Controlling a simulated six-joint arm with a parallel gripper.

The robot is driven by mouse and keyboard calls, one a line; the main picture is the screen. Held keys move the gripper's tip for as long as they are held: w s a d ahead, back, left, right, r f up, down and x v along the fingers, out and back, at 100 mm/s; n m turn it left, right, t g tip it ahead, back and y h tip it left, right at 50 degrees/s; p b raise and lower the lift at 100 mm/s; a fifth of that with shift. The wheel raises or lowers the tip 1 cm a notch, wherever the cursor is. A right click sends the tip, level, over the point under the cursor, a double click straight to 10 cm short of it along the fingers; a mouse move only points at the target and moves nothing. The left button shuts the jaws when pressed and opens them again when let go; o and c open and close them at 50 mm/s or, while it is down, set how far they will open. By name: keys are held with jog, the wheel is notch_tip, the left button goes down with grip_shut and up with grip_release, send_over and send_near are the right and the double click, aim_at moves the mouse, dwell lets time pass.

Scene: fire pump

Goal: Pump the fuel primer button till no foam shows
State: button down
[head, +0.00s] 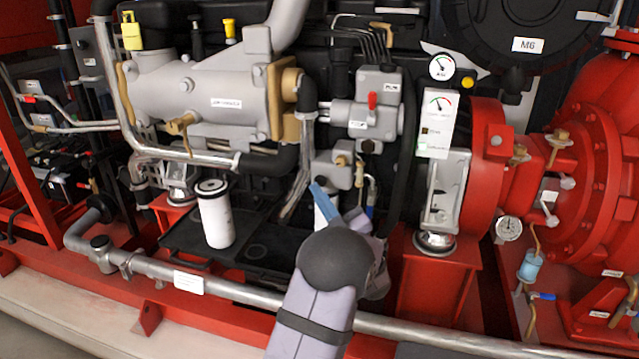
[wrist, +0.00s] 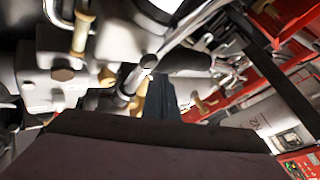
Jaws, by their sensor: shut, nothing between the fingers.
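My gripper (head: 318,190) reaches up from the bottom middle of the head view, with its blue finger end just below a grey fuel block (head: 333,168). The block has a small brass fitting (head: 341,160). The gripper is shut with nothing in it. In the wrist view dark fingers (wrist: 165,104) point up toward pipes and brass fittings. I cannot make out which part is the primer button, and I cannot tell whether my gripper touches the block. A white part behind the fingers is mostly hidden. No foam can be made out.
A white filter canister (head: 216,218) stands left of my gripper on a black tray (head: 180,238). A silver pipe (head: 255,295) crosses the front. A grey valve body with a red knob (head: 372,100) sits above. A red housing (head: 487,150) and gauge panel (head: 438,122) stand to the right.

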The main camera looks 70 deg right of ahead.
jog(key=shift+a, duration=0.1)
jog(key=shift+a, duration=2.4)
